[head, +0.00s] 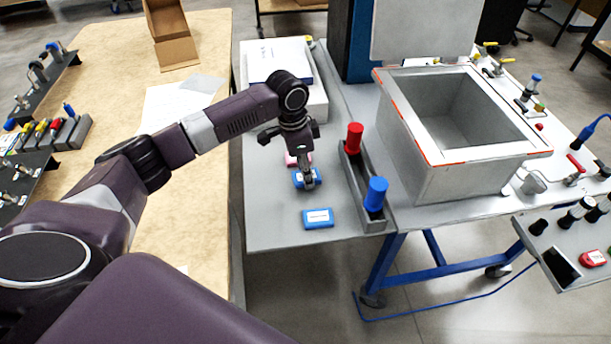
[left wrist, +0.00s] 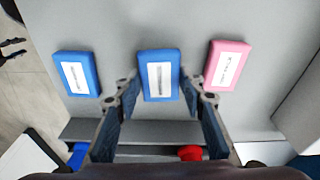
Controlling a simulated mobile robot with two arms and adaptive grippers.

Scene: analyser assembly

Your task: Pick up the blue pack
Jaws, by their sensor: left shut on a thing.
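My left gripper (head: 307,176) points down at the grey table and is shut on a blue pack (head: 299,181) with a white label. In the left wrist view this blue pack (left wrist: 158,75) is between the two fingers. A second blue pack (head: 318,219) lies nearer the table's front edge; the left wrist view shows it on the left (left wrist: 76,74). A pink pack (left wrist: 227,66) is on the other side of the held pack and is mostly hidden behind the gripper in the head view (head: 291,159).
A grey narrow holder (head: 351,176) with a red cylinder (head: 355,138) and a blue cylinder (head: 376,194) stands just right of the gripper. A large grey open box (head: 460,181) is farther right. A white tray (head: 317,108) lies behind. The table's front left corner is bare.

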